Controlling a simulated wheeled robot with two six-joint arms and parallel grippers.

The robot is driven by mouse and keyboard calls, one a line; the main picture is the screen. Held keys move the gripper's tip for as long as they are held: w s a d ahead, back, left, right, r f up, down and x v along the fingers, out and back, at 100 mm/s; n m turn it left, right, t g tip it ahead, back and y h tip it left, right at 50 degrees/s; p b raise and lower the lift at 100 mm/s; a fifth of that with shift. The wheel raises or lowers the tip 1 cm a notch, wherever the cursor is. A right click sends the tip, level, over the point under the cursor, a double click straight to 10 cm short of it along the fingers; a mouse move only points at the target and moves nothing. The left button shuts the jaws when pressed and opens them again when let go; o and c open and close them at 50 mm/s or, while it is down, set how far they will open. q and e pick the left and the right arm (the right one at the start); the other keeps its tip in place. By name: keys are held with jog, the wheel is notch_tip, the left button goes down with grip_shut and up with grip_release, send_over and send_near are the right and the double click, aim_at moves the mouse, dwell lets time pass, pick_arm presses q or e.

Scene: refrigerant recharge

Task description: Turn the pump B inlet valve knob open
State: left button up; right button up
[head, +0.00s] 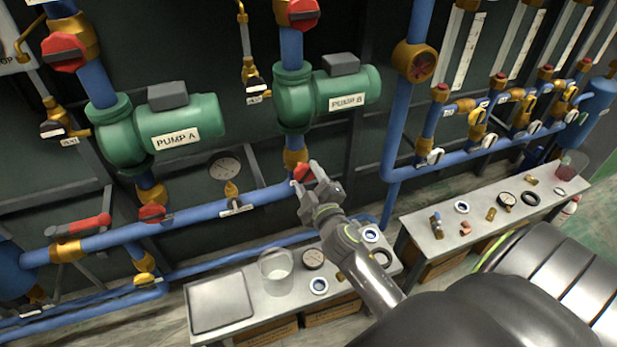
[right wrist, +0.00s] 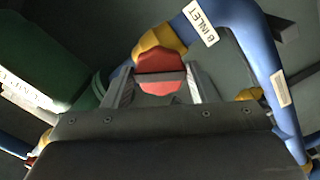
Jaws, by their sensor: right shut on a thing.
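The pump B inlet valve knob (head: 304,172) is red and sits on the blue pipe below the green pump B (head: 328,97). In the right wrist view the red knob (right wrist: 158,72) lies between my fingers, beside a yellow-brass valve body and a white "B INLET" label (right wrist: 201,23). My right gripper (head: 306,186) is shut on the knob, and its fingers partly cover it in the head view. The right wrist view shows one finger on each side of the knob (right wrist: 157,88). My left gripper is not in view.
Green pump A (head: 160,130) stands to the left with its own red inlet knob (head: 152,213). A gauge (head: 225,168) sits on the blue pipe. A bench (head: 268,318) with a tray (head: 219,302) and beaker (head: 276,271) stands below; another bench (head: 420,236) stands to the right.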

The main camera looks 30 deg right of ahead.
jog(key=shift+r+n+p, duration=0.15)
jog(key=shift+n+p, duration=0.15)
jog(key=shift+n, duration=1.1)
jog(key=shift+r+n+p, duration=0.1)
jog(key=shift+n+p, duration=0.35)
jog(key=shift+n, duration=1.15)
jog(key=o, duration=1)
jog(key=shift+c, duration=0.2)
jog(key=v, duration=0.7)
